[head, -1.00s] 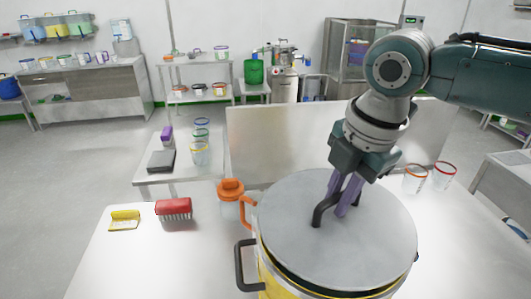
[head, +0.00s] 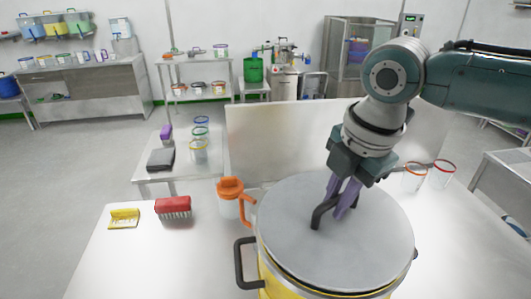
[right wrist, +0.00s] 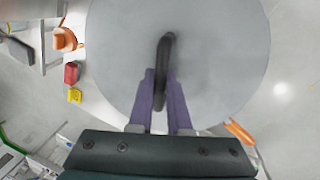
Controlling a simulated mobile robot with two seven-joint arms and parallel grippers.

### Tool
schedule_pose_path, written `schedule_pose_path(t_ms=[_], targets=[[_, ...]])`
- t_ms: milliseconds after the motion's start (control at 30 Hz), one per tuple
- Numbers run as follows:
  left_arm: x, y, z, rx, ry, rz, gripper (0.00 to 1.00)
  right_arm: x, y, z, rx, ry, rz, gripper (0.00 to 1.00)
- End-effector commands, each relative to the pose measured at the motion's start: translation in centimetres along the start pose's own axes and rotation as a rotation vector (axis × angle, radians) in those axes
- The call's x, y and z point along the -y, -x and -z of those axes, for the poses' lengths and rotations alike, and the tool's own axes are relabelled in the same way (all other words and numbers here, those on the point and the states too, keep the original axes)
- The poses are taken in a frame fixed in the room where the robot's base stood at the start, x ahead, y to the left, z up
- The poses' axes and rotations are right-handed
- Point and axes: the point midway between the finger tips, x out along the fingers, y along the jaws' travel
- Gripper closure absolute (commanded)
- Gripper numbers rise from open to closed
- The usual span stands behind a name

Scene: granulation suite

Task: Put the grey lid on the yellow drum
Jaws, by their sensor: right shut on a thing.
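The grey lid (head: 345,245) is a large round disc with a dark bar handle (head: 319,214). It lies over the top of the yellow drum (head: 275,284), and a dark gap shows below its front edge. I cannot tell whether it is fully seated. The drum's dark side handle (head: 243,265) sticks out at the left. My right gripper (head: 340,205), with purple fingers, is shut on the lid's handle. In the right wrist view the fingers (right wrist: 160,95) meet at the handle, and the lid (right wrist: 215,60) hides the drum. My left gripper is not in view.
An orange-topped jug (head: 231,195) stands just left of the drum. An upright metal panel (head: 285,140) is behind the drum.

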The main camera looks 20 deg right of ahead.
Motion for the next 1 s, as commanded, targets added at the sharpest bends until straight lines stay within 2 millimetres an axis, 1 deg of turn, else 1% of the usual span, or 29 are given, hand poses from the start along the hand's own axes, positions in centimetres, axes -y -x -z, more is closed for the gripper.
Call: schedule_pose_path(t_ms=[1000], targets=[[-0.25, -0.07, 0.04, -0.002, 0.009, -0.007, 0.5, 0.14, -0.66, -0.02, 0.0, 0.0, 0.0, 1.0]])
